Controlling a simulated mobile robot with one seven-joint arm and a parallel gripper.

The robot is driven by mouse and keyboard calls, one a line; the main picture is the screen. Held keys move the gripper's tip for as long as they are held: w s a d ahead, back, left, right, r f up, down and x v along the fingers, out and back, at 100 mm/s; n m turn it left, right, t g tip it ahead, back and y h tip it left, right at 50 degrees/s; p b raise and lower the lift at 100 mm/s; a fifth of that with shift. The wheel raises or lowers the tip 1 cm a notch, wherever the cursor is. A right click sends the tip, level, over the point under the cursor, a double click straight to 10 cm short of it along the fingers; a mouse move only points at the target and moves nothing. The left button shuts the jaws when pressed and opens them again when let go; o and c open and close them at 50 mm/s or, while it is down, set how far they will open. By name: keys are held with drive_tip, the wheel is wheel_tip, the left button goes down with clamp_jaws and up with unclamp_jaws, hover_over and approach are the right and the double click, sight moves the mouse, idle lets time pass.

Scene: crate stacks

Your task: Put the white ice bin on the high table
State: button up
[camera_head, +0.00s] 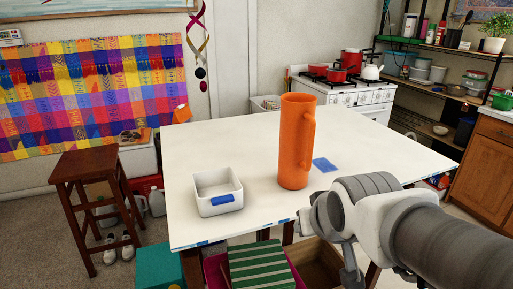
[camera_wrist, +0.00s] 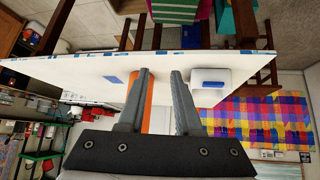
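The white ice bin (camera_head: 218,203) is a small, open, square tub with a blue handle patch on its front. It stands upright on the white-topped table (camera_head: 245,150), near the front left corner, and looks empty. In the wrist view, which is upside down, the bin (camera_wrist: 208,84) shows just right of my fingers, apart from them. My gripper (camera_wrist: 161,74) is open with a gap between its two grey fingers, and nothing is held. In the head view my arm reaches in from the lower right, and the fingertips are hard to make out.
A tall orange pitcher (camera_head: 294,150) stands on the table right of the bin, with a blue patch (camera_head: 325,165) beside it. A brown stool (camera_head: 92,180) stands left of the table. A green-striped thing (camera_head: 258,266) is below the front edge. The tabletop's back left is clear.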

drive_tip(key=s+g, duration=0.2)
drive_tip(key=s, duration=0.7)
drive_tip(key=shift+s+d+r+m+g, duration=0.15)
drive_tip(key=shift+d+r+m+g, duration=0.15)
drive_tip(key=shift+d+r, duration=0.1)
wheel_tip(320, 180, up, 7)
drive_tip(key=p, duration=0.7)
drive_tip(key=shift+r, duration=0.1)
